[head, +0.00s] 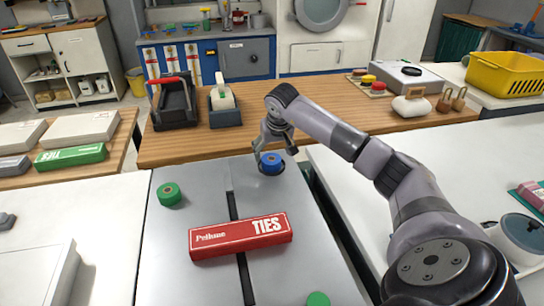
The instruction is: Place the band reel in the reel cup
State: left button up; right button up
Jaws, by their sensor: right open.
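A blue reel (271,159) stands upright at the far end of the grey metal worktop, within a dark round rim (262,171) that looks like the reel cup. How deep it sits in the rim I cannot tell. My right gripper (274,152) is open right at the blue reel, with one finger on its left and one at its upper right; whether they touch it is unclear. A green reel (170,194) stands on the left of the worktop, and another green one (318,299) is cut off at the bottom edge. My left gripper is not in view.
A red ties box (240,237) lies across the slot in the grey worktop (180,260). My right arm spans the right side. The worktop's left front is clear.

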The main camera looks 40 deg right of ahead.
jog(key=v, duration=0.8)
jog(key=shift+s+r, duration=0.2)
jog(key=shift+r, duration=0.1)
